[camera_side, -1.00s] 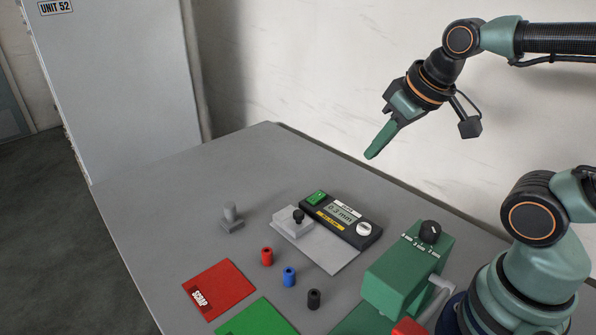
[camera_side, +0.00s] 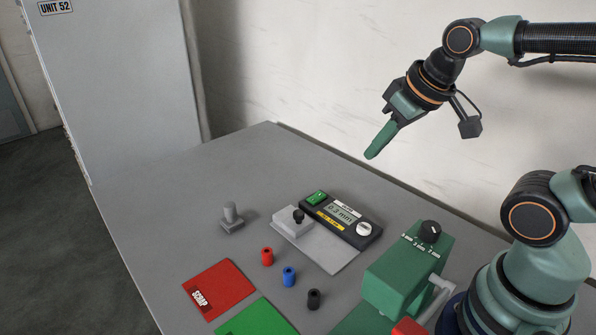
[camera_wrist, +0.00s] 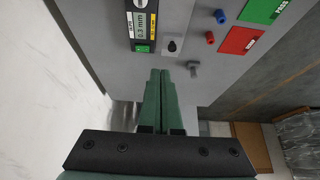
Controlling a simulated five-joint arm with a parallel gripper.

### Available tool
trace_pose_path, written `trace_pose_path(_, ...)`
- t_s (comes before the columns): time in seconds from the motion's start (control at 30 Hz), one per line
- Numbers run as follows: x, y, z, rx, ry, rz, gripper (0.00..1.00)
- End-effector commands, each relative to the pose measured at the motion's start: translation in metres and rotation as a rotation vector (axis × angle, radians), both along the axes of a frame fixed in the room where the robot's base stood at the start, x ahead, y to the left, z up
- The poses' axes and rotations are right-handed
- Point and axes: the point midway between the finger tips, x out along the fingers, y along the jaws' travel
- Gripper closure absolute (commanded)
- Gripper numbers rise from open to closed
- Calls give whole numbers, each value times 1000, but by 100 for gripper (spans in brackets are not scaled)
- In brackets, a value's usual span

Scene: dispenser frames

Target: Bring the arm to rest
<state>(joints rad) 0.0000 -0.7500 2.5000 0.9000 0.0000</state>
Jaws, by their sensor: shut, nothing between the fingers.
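My gripper (camera_side: 371,155) is raised in the air above the back of the grey table (camera_side: 150,215), near the white wall. Its green fingers are together and hold nothing, and they point down and to the left. In the wrist view the closed fingers (camera_wrist: 159,73) reach over the table with no object between them. My gripper touches nothing in either view.
On the table are a gauge (camera_side: 341,219) reading 0.3 mm, a grey peg (camera_side: 231,216), red (camera_side: 267,257), blue (camera_side: 289,276) and black (camera_side: 314,299) cylinders, a red scrap mat (camera_side: 222,288), a green mat (camera_side: 258,318) and a green dispenser (camera_side: 408,270). The back-left tabletop is clear.

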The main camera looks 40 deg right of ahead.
Motion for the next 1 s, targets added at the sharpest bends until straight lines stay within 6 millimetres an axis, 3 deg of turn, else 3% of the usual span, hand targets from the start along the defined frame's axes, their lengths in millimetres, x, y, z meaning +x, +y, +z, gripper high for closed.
trace_pose_path(0.67,0,0,0,-8,5,14,100)
trace_pose_path(0.87,5,-6,-7,-90,64,163,100)
trace_pose_path(1.0,11,-14,-15,-181,135,362,100)
